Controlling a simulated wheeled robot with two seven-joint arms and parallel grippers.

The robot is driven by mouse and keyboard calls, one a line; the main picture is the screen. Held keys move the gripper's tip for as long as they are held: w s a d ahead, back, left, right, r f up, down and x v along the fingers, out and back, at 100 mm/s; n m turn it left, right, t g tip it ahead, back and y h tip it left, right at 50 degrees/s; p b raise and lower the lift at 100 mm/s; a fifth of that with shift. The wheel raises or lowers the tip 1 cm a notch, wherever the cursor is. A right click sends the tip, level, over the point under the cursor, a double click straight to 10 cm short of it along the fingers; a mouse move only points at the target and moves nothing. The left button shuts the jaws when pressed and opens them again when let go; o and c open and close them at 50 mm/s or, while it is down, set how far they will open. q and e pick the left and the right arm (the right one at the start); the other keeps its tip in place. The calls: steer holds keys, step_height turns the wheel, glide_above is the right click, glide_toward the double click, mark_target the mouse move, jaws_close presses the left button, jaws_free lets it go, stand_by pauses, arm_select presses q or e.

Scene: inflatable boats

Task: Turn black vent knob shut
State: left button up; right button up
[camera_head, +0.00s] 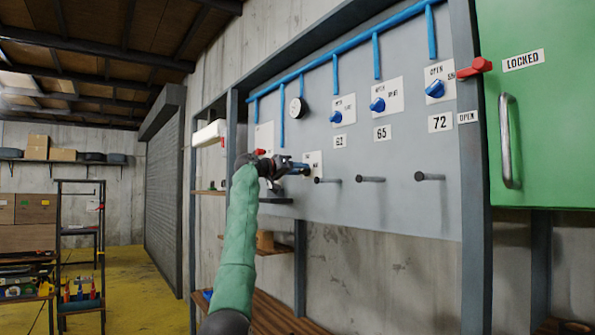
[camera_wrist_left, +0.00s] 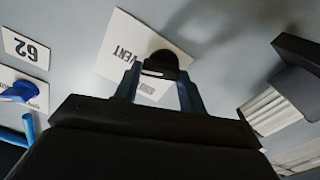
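The black vent knob (camera_wrist_left: 160,64) shows in the left wrist view in front of a white plate (camera_wrist_left: 125,45) that reads VENT. The plate looks tilted in this view. My left gripper (camera_wrist_left: 159,72) has one finger on each side of the knob. The knob fills the space between the fingertips, and the fingers look closed on it. A pale mark shows on the knob's near edge. In the head view my left gripper (camera_head: 297,168) is at the grey panel (camera_head: 400,150), and it hides the knob there. My right gripper is not in view.
Blue knobs (camera_head: 377,105) on white plates line the panel above, with number labels 62, 65 and 72. Black pegs (camera_head: 370,179) stick out below them. A green door (camera_head: 540,110) with a handle is at right. A dark block (camera_wrist_left: 295,75) is near the gripper.

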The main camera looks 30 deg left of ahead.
arm_select(q)
steer(key=shift+n, duration=0.4)
steer(key=n, duration=0.4)
steer(key=n+b, duration=0.1)
steer(key=n, duration=0.3)
steer(key=n+b, duration=0.1)
steer(key=n, duration=0.4)
steer(key=shift+w+a, duration=0.1)
steer(key=shift+a, duration=0.2)
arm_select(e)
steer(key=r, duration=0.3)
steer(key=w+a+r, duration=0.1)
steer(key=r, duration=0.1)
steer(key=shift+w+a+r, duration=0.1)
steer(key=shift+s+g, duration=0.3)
